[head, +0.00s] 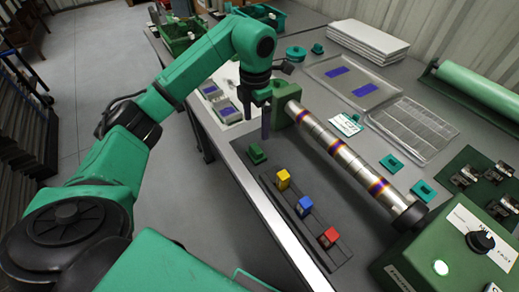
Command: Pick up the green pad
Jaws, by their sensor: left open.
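My right gripper does not show.
A dark rack (323,238) holds yellow (283,179), blue (305,206) and red (328,238) blocks. A banded metal tube (340,152) runs close to the right of my gripper. A green control box (440,250) stands at front right. Trays (355,84) lie beyond.

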